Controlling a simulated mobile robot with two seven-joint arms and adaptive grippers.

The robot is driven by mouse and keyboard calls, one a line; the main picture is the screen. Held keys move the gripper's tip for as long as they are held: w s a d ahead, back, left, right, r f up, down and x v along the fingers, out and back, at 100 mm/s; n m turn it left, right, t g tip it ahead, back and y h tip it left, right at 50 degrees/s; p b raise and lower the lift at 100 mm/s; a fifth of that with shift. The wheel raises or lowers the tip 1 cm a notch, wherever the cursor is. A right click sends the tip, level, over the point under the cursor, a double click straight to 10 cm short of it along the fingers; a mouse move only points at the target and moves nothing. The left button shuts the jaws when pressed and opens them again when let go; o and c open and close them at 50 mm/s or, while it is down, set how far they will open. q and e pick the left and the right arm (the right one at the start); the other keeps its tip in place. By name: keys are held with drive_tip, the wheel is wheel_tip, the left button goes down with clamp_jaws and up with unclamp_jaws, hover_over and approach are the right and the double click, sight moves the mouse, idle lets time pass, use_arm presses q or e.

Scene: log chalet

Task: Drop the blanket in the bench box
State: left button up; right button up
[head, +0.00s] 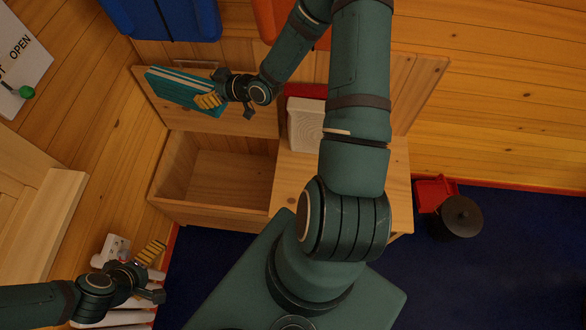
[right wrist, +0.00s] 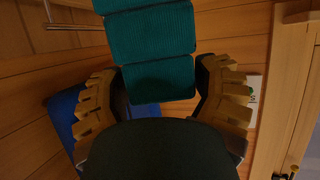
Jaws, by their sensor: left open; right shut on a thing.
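The blanket (head: 188,90) is a teal folded piece with a pale stripe near its top edge. My right gripper (head: 209,99) is shut on its right end and holds it in front of the raised lid (head: 245,117), up and left of the box opening. In the right wrist view the blanket (right wrist: 150,44) hangs out between the yellow fingers. The bench box (head: 232,178) stands open, and its visible inside is empty. My left gripper (head: 152,262) is open and empty at the lower left, beside a white object.
A pale box-like object (head: 305,126) stands on the closed right part of the bench (head: 294,172). A red object (head: 434,190) and a dark round container (head: 460,217) are on the blue floor (head: 500,260) to the right. A blue item (head: 165,18) is at the top left.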

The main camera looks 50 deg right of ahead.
drive_tip(key=o, duration=1.2)
drive_tip(key=shift+s, duration=0.1)
drive_tip(key=v, duration=1.2)
